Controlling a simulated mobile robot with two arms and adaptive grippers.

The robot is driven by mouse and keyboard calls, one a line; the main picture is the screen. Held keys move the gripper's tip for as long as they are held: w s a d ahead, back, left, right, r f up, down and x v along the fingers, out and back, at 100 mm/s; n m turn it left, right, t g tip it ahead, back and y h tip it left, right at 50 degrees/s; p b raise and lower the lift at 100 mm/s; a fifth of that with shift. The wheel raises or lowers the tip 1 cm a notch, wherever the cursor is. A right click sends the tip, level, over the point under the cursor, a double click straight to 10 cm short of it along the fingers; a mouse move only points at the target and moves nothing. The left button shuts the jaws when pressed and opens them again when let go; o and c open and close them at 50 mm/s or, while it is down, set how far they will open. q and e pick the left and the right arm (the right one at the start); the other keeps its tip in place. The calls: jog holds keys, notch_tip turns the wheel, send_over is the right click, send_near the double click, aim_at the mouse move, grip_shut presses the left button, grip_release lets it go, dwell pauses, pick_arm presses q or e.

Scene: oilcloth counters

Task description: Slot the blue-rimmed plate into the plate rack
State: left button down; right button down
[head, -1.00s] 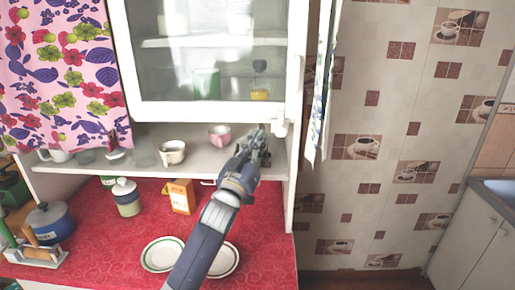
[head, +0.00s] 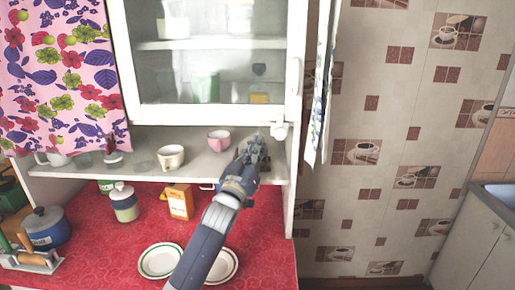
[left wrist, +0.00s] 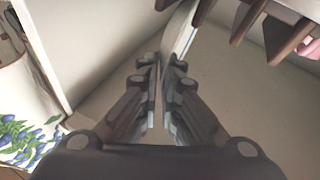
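My left gripper (head: 253,148) reaches up to the open shelf under the glass cabinet, at its right end. In the left wrist view its fingers (left wrist: 160,85) are close together on a thin pale plate (left wrist: 182,32) with a bluish line, seen nearly edge-on. The plate stands upright and runs from between the fingers up beside the brown wooden pegs of the plate rack (left wrist: 274,35). I cannot tell whether its far edge is inside a slot. In the head view the gripper hides the plate, and I cannot make out the rack. My right gripper is not in view.
A pink cup (head: 219,141) and a cream cup (head: 171,157) stand on the shelf, left of the gripper. A side wall bounds the shelf on the right. Below, a green-rimmed plate (head: 160,261) and another plate (head: 224,267) lie on the red counter (head: 262,238).

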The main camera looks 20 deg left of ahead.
pick_arm(q)
jog(key=c, duration=1.7)
grip_release()
